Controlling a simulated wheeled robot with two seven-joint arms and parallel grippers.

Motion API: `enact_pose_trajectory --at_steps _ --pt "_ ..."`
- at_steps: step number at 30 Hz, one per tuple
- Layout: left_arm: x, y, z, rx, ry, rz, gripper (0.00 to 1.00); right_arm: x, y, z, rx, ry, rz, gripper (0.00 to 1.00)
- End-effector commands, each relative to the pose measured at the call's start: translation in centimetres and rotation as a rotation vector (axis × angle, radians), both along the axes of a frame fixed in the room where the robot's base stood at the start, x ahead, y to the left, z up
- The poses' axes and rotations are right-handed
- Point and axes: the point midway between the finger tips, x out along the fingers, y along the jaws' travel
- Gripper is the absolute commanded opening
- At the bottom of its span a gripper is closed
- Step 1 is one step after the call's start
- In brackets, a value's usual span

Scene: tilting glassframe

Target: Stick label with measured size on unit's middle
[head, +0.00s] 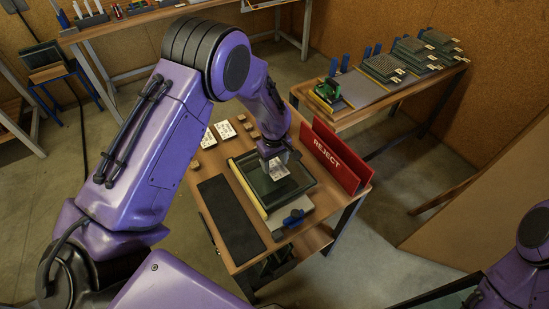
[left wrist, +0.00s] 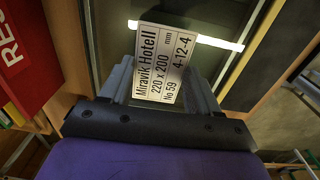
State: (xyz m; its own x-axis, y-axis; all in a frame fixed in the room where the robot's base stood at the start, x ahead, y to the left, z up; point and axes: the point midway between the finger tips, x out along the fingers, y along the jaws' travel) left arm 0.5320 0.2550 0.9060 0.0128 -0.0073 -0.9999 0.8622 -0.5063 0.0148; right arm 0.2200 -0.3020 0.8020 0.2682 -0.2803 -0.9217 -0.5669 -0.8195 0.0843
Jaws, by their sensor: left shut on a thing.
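My left gripper (head: 277,160) is over the unit (head: 309,186) on the wooden table, pointing down. It is shut on a white label (head: 279,172). In the left wrist view the label (left wrist: 165,62) sits between the grey fingers (left wrist: 163,88). It reads "Miravik Hotell, 220 x 200 mm, No 59, 4-12-4". The unit is a dark glass pane in a frame, and in the wrist view its glass (left wrist: 103,35) lies behind the label. I cannot tell whether the label touches the glass. My right gripper is out of view; only part of the right arm shows at lower right.
A red REJECT holder (head: 335,158) stands right of the unit. A dark mat (head: 229,219) lies to the left. White label sheets (head: 225,130) lie behind it. A blue clamp-like part (head: 293,218) is at the unit's front. A side table with stacked units (head: 383,68) stands back right.

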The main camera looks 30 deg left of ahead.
Motion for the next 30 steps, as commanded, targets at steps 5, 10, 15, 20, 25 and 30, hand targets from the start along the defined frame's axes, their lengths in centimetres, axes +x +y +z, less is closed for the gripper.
enact_pose_trajectory --at_steps 5,10,15,20,25,30 --pt "0.02 0.0 -0.88 0.0 -0.001 0.0 0.34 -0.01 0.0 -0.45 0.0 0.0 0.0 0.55" --pt "0.02 0.0 -0.91 0.0 -0.001 0.0 0.34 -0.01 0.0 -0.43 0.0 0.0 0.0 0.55" --pt "0.0 0.0 -0.91 0.0 0.0 -0.001 0.34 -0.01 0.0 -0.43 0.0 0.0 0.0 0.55" --pt "-0.01 -0.01 -1.02 0.0 0.0 -0.001 0.34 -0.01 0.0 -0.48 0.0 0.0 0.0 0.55" --pt "-0.01 -0.01 -1.23 0.0 0.0 -0.001 0.34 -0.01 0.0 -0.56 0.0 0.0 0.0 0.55" --pt "-0.01 0.0 -1.44 0.0 0.0 -0.001 0.34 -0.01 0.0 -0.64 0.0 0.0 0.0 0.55"
